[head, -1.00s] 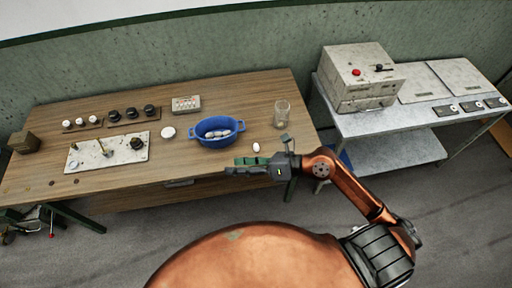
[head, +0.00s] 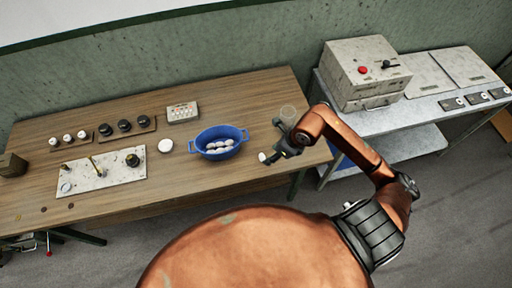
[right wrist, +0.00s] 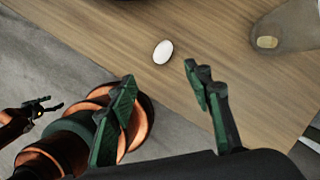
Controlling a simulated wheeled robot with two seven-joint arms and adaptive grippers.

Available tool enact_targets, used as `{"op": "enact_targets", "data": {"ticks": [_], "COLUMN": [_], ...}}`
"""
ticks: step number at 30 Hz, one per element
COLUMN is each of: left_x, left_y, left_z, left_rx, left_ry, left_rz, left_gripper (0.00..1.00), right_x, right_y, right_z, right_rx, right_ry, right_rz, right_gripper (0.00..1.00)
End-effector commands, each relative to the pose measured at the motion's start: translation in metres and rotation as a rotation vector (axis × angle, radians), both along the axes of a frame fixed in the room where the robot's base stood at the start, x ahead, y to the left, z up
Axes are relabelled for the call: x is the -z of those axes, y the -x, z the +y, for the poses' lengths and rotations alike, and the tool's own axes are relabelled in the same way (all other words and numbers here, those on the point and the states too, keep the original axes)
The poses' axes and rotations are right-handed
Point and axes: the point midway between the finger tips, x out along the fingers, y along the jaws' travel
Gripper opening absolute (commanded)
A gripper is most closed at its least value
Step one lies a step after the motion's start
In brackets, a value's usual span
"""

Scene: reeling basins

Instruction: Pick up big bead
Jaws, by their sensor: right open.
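A white oval piece (head: 262,157), the likeliest big bead, lies alone on the wooden table right of the blue basin. It also shows in the right wrist view (right wrist: 163,52), lying on bare wood. My right gripper (head: 274,143) is open and empty, close to this piece in the head view. In the right wrist view the two green-and-black fingers (right wrist: 161,80) are spread, and the piece lies beyond their tips, roughly between them. My left gripper (right wrist: 45,104) seems to show small at the left of that view; its fingers are too small to judge.
The blue basin (head: 203,135) with several white oval pieces stands left of my right gripper. A clear glass (head: 287,112) stands behind the gripper, partly hidden; it also shows at upper right in the right wrist view (right wrist: 290,22). A white disc (head: 165,146) lies left of the basin.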

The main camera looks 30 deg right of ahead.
Motion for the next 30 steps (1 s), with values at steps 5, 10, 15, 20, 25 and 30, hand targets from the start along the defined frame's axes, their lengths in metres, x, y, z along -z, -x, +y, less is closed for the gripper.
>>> {"op": "enact_targets", "data": {"ticks": [5,10,15,20,25,30], "left_x": [0.0,0.001,-0.001,-0.001,-0.002,-0.002], "left_y": [0.0,0.02,0.04,0.035,0.015,0.005], "left_z": [0.0,0.001,0.002,0.002,0.001,0.0], "left_rx": [0.0,-0.006,-0.01,-0.008,-0.003,-0.001], "left_ry": [0.0,-0.002,-0.003,-0.003,-0.001,-0.001], "left_rz": [0.001,0.024,0.05,0.043,0.019,0.005], "left_gripper": [0.62,0.62,0.62,0.62,0.62,0.62], "right_x": [0.009,0.025,0.045,0.065,0.072,0.072], "right_y": [-0.004,-0.011,-0.02,-0.027,-0.029,-0.029], "right_z": [0.001,0.006,0.012,0.015,0.015,0.014], "right_rx": [0.001,-0.003,-0.002,-0.001,0.0,-0.001], "right_ry": [0.008,0.007,0.004,0.005,0.008,0.009], "right_rz": [0.005,0.003,0.005,0.004,0.003,0.003], "right_gripper": [0.46,0.46,0.46,0.46,0.46,0.45]}}
